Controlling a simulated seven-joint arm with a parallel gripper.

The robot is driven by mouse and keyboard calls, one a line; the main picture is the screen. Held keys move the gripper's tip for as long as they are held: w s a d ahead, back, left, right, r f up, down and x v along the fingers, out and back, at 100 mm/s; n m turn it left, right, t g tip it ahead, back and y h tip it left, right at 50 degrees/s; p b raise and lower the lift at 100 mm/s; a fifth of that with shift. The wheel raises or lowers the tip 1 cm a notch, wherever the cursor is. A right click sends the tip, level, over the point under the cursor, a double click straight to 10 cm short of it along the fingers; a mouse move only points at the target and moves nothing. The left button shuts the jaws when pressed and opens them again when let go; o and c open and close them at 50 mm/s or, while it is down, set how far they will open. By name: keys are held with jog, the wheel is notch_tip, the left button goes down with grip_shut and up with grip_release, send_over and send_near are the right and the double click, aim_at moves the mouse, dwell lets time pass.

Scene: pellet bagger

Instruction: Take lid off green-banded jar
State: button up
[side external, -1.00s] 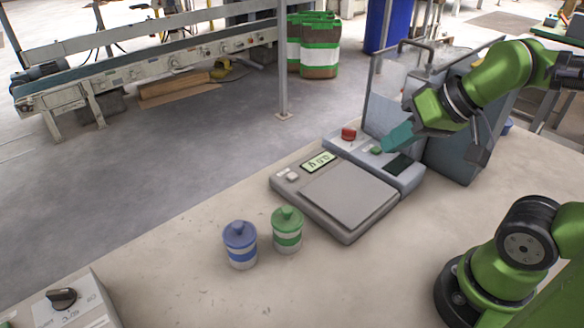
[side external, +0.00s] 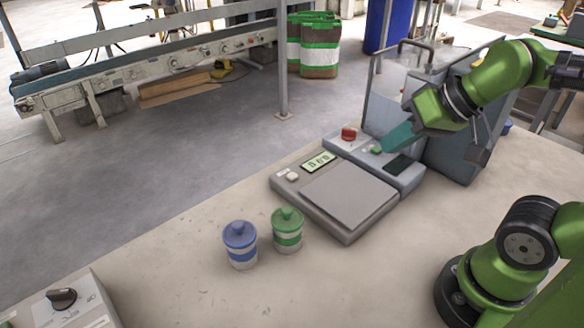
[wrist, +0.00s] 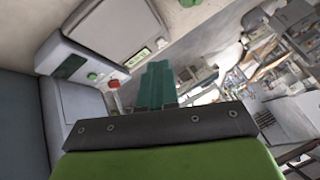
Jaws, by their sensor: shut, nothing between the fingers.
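The green-banded jar (side external: 287,238) stands upright on the table, left of the scale, with its green knobbed lid (side external: 287,218) seated on top. A blue-banded jar (side external: 240,252) with a blue lid (side external: 239,234) stands just to its left. My gripper (side external: 386,147) is at the control panel with the red and green buttons, well away from both jars. Its teal fingers, also in the wrist view (wrist: 157,68), are together and empty. The tips are close to the green button (side external: 376,150); I cannot tell whether they touch it.
The scale (side external: 348,200) lies between the jars and the bagger panel (side external: 410,178), which has a red button (side external: 348,134). A grey box with a black knob (side external: 62,298) is at the front left. The table in front of the jars is clear.

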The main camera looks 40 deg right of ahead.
jog(key=o, duration=1.8)
jog(key=n+g+h, duration=0.2)
jog(key=n+g, duration=0.5)
jog(key=n, duration=0.5)
send_over(287, 209)
notch_tip(287, 209, down, 16)
jog(key=shift+f, duration=0.25)
